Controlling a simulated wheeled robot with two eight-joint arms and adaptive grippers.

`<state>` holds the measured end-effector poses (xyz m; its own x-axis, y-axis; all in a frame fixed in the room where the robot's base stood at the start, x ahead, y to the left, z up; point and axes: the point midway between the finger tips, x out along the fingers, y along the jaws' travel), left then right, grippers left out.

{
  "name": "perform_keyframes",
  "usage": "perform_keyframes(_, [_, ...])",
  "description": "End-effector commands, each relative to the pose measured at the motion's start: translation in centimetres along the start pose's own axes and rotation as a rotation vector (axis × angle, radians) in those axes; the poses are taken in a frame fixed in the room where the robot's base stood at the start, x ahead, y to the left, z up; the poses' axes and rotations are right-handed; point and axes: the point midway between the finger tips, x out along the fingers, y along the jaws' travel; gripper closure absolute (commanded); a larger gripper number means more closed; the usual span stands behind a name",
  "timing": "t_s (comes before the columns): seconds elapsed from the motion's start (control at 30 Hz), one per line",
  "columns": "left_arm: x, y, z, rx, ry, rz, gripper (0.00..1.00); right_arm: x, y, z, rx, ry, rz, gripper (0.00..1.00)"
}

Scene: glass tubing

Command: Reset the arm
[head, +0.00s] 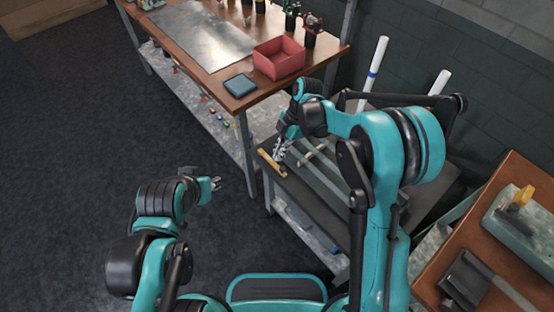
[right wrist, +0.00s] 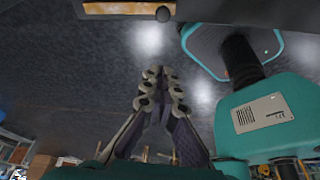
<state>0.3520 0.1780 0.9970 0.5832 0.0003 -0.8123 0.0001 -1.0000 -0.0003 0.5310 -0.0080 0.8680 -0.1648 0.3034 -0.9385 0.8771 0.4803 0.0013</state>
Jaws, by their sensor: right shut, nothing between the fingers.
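My right arm reaches forward in the head view, and its gripper (head: 279,152) points down beside a yellow-orange bar (head: 270,163) at the edge of the grey work surface. In the right wrist view the right gripper's fingers (right wrist: 161,74) are together with nothing between them. The bar also shows at the top of that view (right wrist: 128,8), apart from the fingertips. My left arm is bent over the floor, and its gripper (head: 215,184) is clear of any object. Its fingers are too small to judge.
A wooden table (head: 220,80) at the back holds a red box (head: 279,62), a blue-grey pad (head: 240,86) and a metal sheet (head: 200,35). White tubes (head: 374,65) stand upright near the wall. A second wooden table (head: 520,235) is at the right. Floor at the left is clear.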

Motion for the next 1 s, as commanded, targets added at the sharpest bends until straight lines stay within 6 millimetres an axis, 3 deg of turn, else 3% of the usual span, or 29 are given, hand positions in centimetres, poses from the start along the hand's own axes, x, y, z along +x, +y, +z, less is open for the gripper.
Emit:
perform_keyframes(0.73, [-0.2,0.0,-0.1,0.000,0.000,0.000,0.67,-1.0,-0.1,0.0,0.015,-0.004,0.005,1.00])
perform_keyframes(0.87, [-0.2,0.0,-0.1,0.000,0.000,0.000,0.67,-3.1,-1.2,-0.1,0.132,-0.033,0.044,1.00])
perform_keyframes(1.0, [-0.2,0.0,-0.1,0.000,0.000,0.000,0.67,-6.9,-3.9,-0.1,0.390,-0.083,0.141,1.00])
